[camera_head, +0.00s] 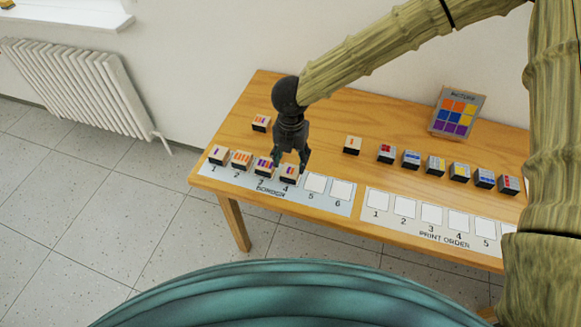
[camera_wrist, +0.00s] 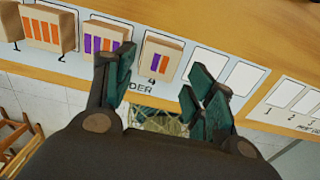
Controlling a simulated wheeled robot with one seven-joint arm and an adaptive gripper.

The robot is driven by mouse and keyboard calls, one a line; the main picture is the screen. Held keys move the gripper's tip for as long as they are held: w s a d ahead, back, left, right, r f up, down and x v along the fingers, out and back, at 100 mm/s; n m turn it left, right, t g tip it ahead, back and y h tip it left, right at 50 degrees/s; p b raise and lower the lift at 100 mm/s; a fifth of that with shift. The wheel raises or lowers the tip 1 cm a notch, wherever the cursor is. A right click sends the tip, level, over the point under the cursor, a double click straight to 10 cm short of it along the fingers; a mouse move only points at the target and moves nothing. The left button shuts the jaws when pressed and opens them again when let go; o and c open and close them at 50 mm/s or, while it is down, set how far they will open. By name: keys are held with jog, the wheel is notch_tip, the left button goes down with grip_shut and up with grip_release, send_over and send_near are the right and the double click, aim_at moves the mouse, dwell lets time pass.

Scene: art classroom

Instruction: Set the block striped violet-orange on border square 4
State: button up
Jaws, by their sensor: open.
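A block with violet and orange stripes (camera_head: 288,173) sits on border square 4 of the border strip (camera_head: 335,206). In the wrist view this block (camera_wrist: 158,57) lies flat, between and just beyond my fingertips. My gripper (camera_head: 289,160) is open above it, pointing down, and holds nothing. Another violet-orange striped block (camera_head: 263,166) sits on square 3; it also shows in the wrist view (camera_wrist: 104,40). An orange-striped block (camera_head: 241,159) is on square 2, and a block with a violet mark (camera_head: 218,155) is on square 1. Squares 5 and 6 are bare.
An orange-marked block (camera_head: 261,123) stands behind the strip, and another (camera_head: 352,145) stands to the right. Several coloured blocks (camera_head: 411,158) form a row behind the empty print order strip (camera_head: 405,208). A picture card (camera_head: 457,112) leans at the back. The wooden table (camera_head: 325,128) has clear room behind my gripper.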

aim_at(291, 170)
notch_tip(291, 170, up, 7)
jog(key=shift+f+b, duration=0.2)
jog(key=shift+b, duration=0.15)
